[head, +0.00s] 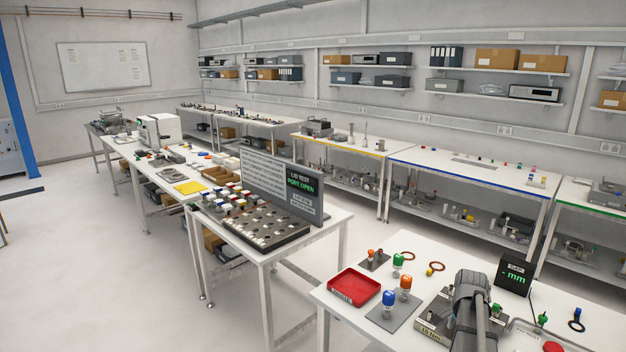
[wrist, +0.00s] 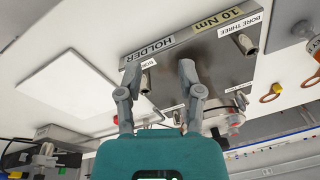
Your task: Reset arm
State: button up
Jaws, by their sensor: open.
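In the wrist view my gripper (wrist: 159,72) is open, its two grey fingers spread apart with nothing held between them. Behind the fingers is a grey metal plate (wrist: 215,65) with labels reading "HOLDER", "10 Nm" and "BORE THREE". A small metal socket (wrist: 245,44) is on the plate by the "BORE THREE" label. The gap between the fingertips and the plate is hard to judge. In the head view the plate's "10 Nm" edge (head: 433,331) shows at the near bench, partly hidden by my grey arm. My gripper cannot be made out there.
On the near bench, a red tray (head: 355,287), capped bottles and a "GAP" display (head: 514,273) stand around the arm. A screen reading "PORT OPEN" (head: 300,185) stands on the bench behind. The floor at left is clear. A white panel (wrist: 68,92) shows in the wrist view.

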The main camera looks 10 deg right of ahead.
jog(key=w+a+n, duration=0.2)
jog(key=a+n, duration=0.6)
jog(key=a, duration=1.4)
jog(key=s+a+n, duration=0.3)
jog(key=a+n, duration=0.1)
jog(key=a, duration=0.4)
jog(key=s+a+n+g, duration=0.1)
jog(key=s+a+n, duration=0.2)
jog(key=a, duration=0.6)
jog(key=shift+s+n+y, duration=0.35)
jog(key=shift+n+y, duration=0.05)
jog(key=shift+n, duration=0.1)
jog(key=shift+d+f, duration=0.1)
jog(key=shift+d, duration=0.05)
